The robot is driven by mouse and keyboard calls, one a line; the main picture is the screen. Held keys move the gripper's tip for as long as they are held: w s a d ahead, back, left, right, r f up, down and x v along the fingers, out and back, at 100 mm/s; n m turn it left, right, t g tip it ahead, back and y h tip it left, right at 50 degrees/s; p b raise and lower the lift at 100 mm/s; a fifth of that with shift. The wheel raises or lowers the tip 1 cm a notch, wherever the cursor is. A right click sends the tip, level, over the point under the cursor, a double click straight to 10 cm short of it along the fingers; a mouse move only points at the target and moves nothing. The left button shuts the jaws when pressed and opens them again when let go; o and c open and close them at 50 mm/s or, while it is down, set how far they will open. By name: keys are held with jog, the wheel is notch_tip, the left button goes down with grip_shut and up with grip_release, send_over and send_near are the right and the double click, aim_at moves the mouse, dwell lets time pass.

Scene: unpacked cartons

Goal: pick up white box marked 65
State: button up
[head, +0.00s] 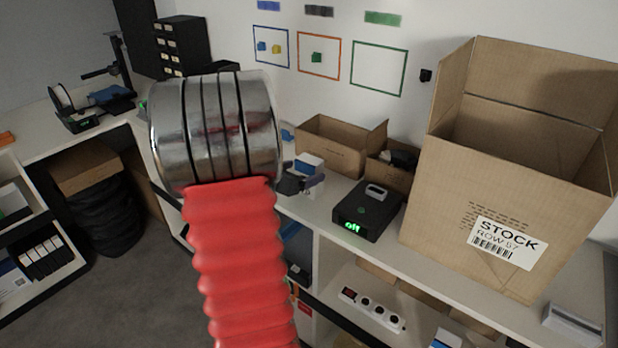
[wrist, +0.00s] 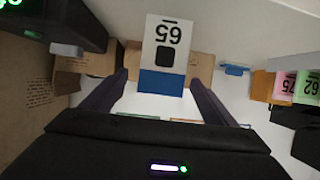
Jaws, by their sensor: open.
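The white box marked 65 (wrist: 165,32) shows upside down in the wrist view, with a dark square on its face and a blue band at the near end. In the head view it is the small white and blue box (head: 309,163) at my gripper. My gripper (wrist: 158,80) is open, with one dark finger on each side of the box's near end. I cannot tell whether either finger touches it. In the head view my gripper (head: 297,181) is partly hidden behind my arm.
A black device with a green display (head: 367,212) stands to the right on the counter. Open cartons (head: 331,148) stand behind, and a large open carton marked STOCK (head: 500,185) fills the right. Boxes marked 62 and 75 (wrist: 285,86) show at the wrist view's right.

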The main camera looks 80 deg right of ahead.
jog(key=shift+x, duration=2.5)
jog(key=shift+w+r, duration=0.1)
jog(key=shift+w, duration=0.05)
jog(key=shift+c, duration=0.5)
jog(key=c, duration=1.2)
notch_tip(320, 180, up, 10)
